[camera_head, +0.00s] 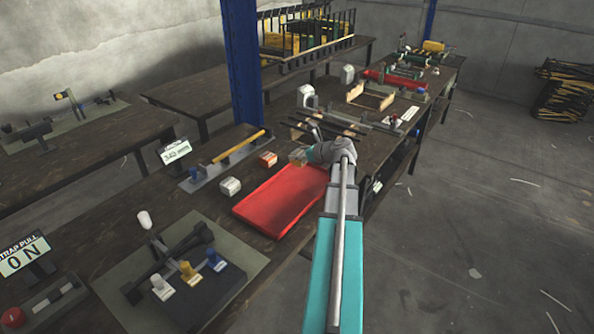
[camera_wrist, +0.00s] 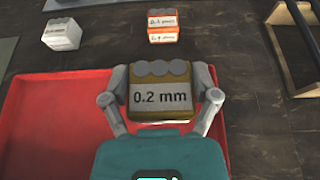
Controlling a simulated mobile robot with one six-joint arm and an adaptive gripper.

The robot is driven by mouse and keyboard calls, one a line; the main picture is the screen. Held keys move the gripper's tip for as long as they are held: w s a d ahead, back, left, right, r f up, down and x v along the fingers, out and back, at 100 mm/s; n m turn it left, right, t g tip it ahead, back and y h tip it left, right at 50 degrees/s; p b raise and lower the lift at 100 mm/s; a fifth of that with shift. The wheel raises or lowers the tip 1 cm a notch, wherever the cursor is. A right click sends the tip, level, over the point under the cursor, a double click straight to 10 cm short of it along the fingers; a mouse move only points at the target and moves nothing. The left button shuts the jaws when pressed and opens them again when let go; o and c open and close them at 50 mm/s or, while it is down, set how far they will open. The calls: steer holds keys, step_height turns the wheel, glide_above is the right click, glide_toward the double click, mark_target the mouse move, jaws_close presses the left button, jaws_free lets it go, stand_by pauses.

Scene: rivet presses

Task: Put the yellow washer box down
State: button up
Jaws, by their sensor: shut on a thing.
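The yellow washer box (camera_wrist: 160,98) is between the fingers of my gripper (camera_wrist: 162,97) in the wrist view. Its label reads 0.2 mm and round grey washers show on its top. My gripper is shut on it, over the far edge of the red tray (camera_wrist: 45,112). In the head view the box (camera_head: 298,157) shows small at the end of my gripper (camera_head: 301,156), near the far right corner of the red tray (camera_head: 280,200). I cannot tell how high the box is above the tray.
A white box (camera_head: 230,187) and an orange box (camera_head: 267,159) stand on the bench behind the tray. A wooden frame (camera_wrist: 300,75) and dark bars stand to the right. The red tray's visible surface is clear. A blue post (camera_head: 243,65) rises behind the bench.

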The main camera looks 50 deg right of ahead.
mark_target(297, 172)
steer(key=shift+w+d+f+b, duration=0.4)
steer(key=shift+w+f+b, duration=0.1)
steer(key=shift+f, duration=0.2)
steer(key=shift+w+d+f+b, duration=0.4)
steer(key=shift+f+b, duration=0.1)
steer(key=shift+f, duration=0.2)
steer(key=shift+w+d+f+b, duration=0.25)
steer(key=shift+d+f+b, duration=0.1)
steer(key=shift+f+b, duration=0.25)
step_height(297, 172, down, 3)
steer(key=b, duration=0.3)
steer(key=shift+r, duration=0.1)
steer(key=o, duration=1)
steer(key=shift+o, duration=0.2)
